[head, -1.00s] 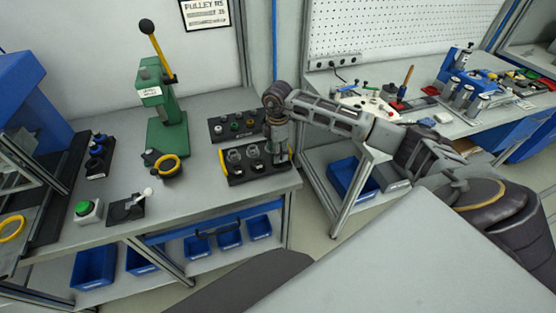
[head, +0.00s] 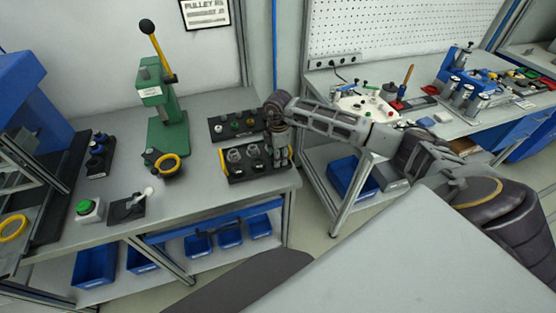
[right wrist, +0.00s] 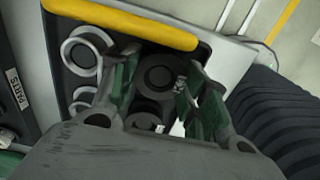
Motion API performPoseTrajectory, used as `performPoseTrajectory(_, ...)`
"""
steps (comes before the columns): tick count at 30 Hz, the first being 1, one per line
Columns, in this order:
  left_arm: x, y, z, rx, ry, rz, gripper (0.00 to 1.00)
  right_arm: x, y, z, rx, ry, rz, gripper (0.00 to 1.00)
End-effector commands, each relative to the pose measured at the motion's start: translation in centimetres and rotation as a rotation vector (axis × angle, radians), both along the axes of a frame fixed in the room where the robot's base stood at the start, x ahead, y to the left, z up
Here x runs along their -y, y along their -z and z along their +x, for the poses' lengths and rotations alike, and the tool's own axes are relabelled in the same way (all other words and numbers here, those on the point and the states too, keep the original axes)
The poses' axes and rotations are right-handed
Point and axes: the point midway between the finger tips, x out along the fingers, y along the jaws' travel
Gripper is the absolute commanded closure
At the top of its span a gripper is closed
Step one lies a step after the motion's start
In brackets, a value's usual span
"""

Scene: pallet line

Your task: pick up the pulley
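A black tray (head: 262,177) with yellow handles stands near the right front corner of the left bench and holds several grey and dark pulleys. My right gripper (head: 281,160) points down over the tray's right end. In the right wrist view, a dark round pulley (right wrist: 160,75) lies between the green-padded fingers of the right gripper (right wrist: 162,88). The fingers stand apart on either side of it, and firm contact is not clear. A grey-rimmed pulley (right wrist: 85,52) sits in the tray left of the fingers. My left gripper is not in view.
A second black tray (head: 222,138) with small coloured parts lies behind. A green button box (head: 88,210) is near the front edge.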

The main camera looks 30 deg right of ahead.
Motion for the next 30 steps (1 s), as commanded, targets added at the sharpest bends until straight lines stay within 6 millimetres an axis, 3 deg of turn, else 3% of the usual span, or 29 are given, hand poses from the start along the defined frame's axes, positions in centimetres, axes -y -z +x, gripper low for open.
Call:
performPoseTrajectory(14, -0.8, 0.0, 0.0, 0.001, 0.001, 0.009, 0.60, 0.0, -0.7, 0.1, 0.002, 0.000, 0.001, 0.82)
performPoseTrajectory(20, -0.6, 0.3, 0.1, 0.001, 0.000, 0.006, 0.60, 0.1, -2.7, 0.1, 0.003, 0.001, -0.001, 0.82)
performPoseTrajectory(30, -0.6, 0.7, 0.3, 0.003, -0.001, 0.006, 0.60, 0.0, -7.6, 0.1, 0.003, -0.001, 0.000, 0.82)
